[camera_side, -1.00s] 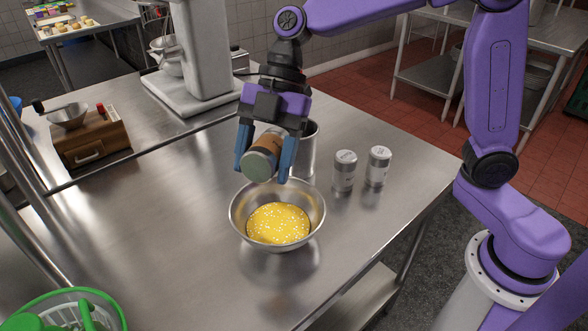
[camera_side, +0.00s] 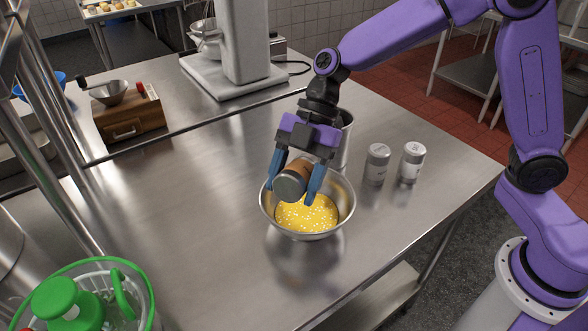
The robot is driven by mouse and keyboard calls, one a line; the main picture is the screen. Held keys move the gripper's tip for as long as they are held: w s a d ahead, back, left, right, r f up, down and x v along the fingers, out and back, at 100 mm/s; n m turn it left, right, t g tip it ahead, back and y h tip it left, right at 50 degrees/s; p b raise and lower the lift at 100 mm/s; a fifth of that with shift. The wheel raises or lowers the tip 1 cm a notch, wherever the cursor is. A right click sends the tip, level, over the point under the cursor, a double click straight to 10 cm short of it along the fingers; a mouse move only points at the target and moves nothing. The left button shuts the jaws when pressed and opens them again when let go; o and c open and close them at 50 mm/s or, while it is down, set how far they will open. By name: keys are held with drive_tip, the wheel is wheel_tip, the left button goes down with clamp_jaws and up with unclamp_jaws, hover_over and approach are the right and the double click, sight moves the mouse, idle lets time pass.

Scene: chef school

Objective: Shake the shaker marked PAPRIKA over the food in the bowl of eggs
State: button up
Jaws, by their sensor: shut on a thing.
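The steel bowl (camera_side: 349,205) stands on the steel table and holds yellow egg with pale specks (camera_side: 309,215). My gripper (camera_side: 291,192) is shut on a brown shaker (camera_side: 298,175) with a grey end. The shaker is tipped on its side, with the grey end facing the camera and slightly down. It appears just above the back left part of the bowl and hides part of the rim. No label shows on the shaker, so I cannot read PAPRIKA on it.
Two silver shakers, a left one (camera_side: 376,165) and a right one (camera_side: 411,163), stand right of the bowl. A tall metal container (camera_side: 346,140) stands behind my gripper. A wooden grinder (camera_side: 130,119) and a white machine (camera_side: 240,75) are at the back.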

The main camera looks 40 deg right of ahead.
drive_tip(key=shift+f, duration=0.15)
drive_tip(key=shift+r, duration=1.5)
drive_tip(key=shift+f, duration=1.5)
drive_tip(key=shift+r, duration=1.55)
drive_tip(key=shift+f, duration=0.1)
